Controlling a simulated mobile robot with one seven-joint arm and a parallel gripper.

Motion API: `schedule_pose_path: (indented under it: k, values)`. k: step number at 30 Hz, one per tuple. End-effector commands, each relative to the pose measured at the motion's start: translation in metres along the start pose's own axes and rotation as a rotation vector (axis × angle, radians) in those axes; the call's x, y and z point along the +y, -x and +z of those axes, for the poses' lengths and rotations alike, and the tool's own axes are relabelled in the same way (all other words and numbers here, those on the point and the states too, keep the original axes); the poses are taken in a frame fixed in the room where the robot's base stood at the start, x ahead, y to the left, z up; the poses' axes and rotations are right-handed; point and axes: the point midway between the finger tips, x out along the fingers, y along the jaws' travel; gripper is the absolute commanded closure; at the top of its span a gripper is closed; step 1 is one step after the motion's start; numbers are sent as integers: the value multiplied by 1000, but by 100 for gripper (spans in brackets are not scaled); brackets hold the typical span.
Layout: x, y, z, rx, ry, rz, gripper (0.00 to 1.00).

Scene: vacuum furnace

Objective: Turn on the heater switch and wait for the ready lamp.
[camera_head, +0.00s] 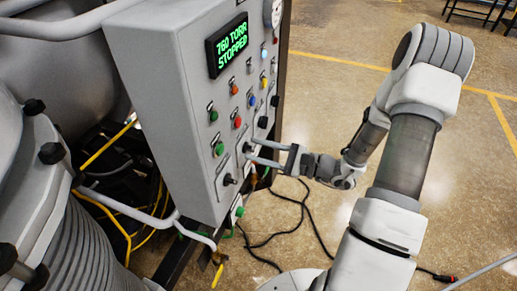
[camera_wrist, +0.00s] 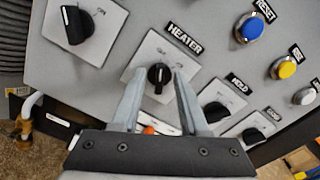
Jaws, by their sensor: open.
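The heater switch (camera_wrist: 159,76) is a black rotary knob on a pale plate labelled HEATER. In the head view the switch (camera_head: 247,147) is on the lower part of the grey panel. My gripper (camera_head: 251,151) is open and points at the panel there. In the wrist view my gripper (camera_wrist: 157,82) has one finger on each side of the knob, with gaps showing; I cannot tell whether either touches it. I cannot read which setting the knob marks. Several coloured lamps or buttons sit on the panel, but I cannot tell which is the ready lamp.
The panel's display (camera_head: 231,46) reads 760 TORR STOPPED. Another black knob (camera_head: 228,180) sits below left of the heater switch. A blue button (camera_wrist: 249,27) and yellow button (camera_wrist: 283,67) are nearby. A black cable (camera_head: 303,212) lies on the floor.

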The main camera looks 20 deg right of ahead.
Motion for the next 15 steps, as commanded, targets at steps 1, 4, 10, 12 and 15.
schedule_pose_path:
  k: [1,4,10,12,15]
  values:
    - [0,-1,0,0,0,0,56]
    - [0,-1,0,0,0,0,56]
    - [0,0,0,0,0,0,76]
    - [0,0,0,0,0,0,89]
    - [0,0,0,0,0,0,100]
